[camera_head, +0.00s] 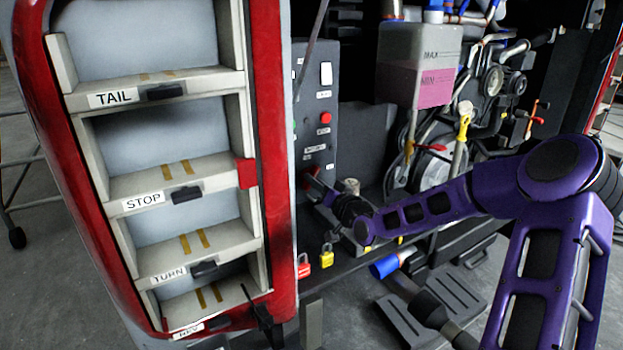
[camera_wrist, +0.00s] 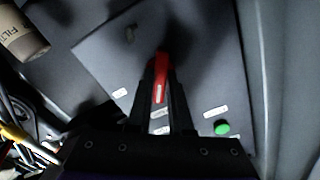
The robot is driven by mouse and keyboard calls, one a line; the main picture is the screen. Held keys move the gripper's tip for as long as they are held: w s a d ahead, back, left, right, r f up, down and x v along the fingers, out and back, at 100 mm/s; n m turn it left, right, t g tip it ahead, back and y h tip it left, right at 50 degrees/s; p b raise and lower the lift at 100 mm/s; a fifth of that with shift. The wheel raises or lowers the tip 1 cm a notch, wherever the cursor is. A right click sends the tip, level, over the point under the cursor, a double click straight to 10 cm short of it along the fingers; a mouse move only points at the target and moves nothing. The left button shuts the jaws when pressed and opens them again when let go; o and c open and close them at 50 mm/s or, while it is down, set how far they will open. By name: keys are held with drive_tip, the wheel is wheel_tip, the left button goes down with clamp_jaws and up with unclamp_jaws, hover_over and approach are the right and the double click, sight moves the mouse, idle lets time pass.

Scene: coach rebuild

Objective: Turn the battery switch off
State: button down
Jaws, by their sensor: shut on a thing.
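The battery switch has a red handle (camera_wrist: 160,88), seen in the wrist view pointing up the picture from the dark panel (camera_wrist: 95,50). My gripper (camera_wrist: 161,82) is shut on this handle, with one dark finger on each side of it. In the head view my gripper (camera_head: 318,186) reaches the lower part of the grey switch panel (camera_head: 318,95), below a label that seems to read BATTERY (camera_head: 315,148). There the handle is mostly hidden by the fingers. The switch's base and any on or off marks cannot be made out.
A red button (camera_head: 325,118) and white rocker (camera_head: 326,73) sit higher on the panel. A green button (camera_wrist: 222,128) shows in the wrist view. Red (camera_head: 303,266) and yellow (camera_head: 326,256) padlocks hang below. The red-framed lamp rack (camera_head: 270,130) stands close left; engine parts (camera_head: 490,85) lie right.

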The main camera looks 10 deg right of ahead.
drive_tip(key=m+p, duration=0.2)
drive_tip(key=m, duration=0.3)
drive_tip(key=shift+m, duration=0.3)
drive_tip(key=shift+m, duration=0.4)
drive_tip(key=m+p, duration=0.1)
drive_tip(key=m, duration=0.4)
drive_tip(key=c, duration=0.6)
unclamp_jaws()
drive_tip(key=shift+c, duration=0.2)
drive_tip(key=shift+s, duration=0.1)
drive_tip(key=v, duration=0.9)
drive_tip(key=shift+p, duration=0.35)
drive_tip(key=shift+d, duration=0.1)
